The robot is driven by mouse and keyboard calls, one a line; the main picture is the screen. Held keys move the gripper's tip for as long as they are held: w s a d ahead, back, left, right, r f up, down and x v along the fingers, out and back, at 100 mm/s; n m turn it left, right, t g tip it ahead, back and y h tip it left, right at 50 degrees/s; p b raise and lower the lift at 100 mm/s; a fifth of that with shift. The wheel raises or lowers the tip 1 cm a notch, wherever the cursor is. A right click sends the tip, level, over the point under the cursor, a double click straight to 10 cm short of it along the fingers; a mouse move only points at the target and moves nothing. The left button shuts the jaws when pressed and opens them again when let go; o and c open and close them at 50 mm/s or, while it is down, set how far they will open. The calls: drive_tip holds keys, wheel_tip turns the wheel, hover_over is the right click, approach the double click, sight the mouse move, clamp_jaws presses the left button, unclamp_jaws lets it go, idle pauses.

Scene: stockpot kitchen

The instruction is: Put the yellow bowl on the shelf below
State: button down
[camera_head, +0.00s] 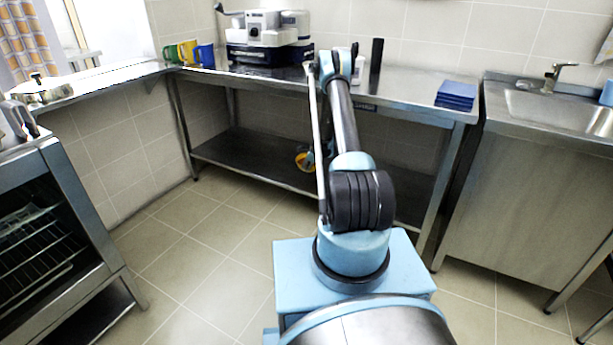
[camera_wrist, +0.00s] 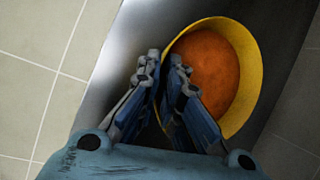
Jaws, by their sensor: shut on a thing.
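The yellow bowl (camera_wrist: 250,75), with an orange inside, shows in the wrist view right of centre. My gripper (camera_wrist: 164,62) is shut on its left rim, one finger outside and one inside. In the head view a small part of the bowl (camera_head: 301,158) shows left of my arm, at the level of the lower shelf (camera_head: 240,152). My arm hides the rest of it and most of the gripper. The grey shelf (camera_wrist: 118,72) lies under the bowl in the wrist view; I cannot tell whether they touch.
The steel tabletop (camera_head: 405,92) runs above the shelf, carrying a coffee machine (camera_head: 265,38), several coloured mugs (camera_head: 188,53), a dark upright object (camera_head: 376,55) and blue stacked items (camera_head: 456,93). A table leg (camera_head: 183,130) stands at left. The shelf's left part is clear. An oven stands left, a sink right.

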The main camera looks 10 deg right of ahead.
drive_tip(key=shift+d+f, duration=0.25)
drive_tip(key=shift+f, duration=2.95)
drive_tip(key=c, duration=1.8)
unclamp_jaws()
drive_tip(key=shift+o, duration=0.2)
drive_tip(key=v, duration=1.2)
drive_tip(key=shift+s, duration=0.15)
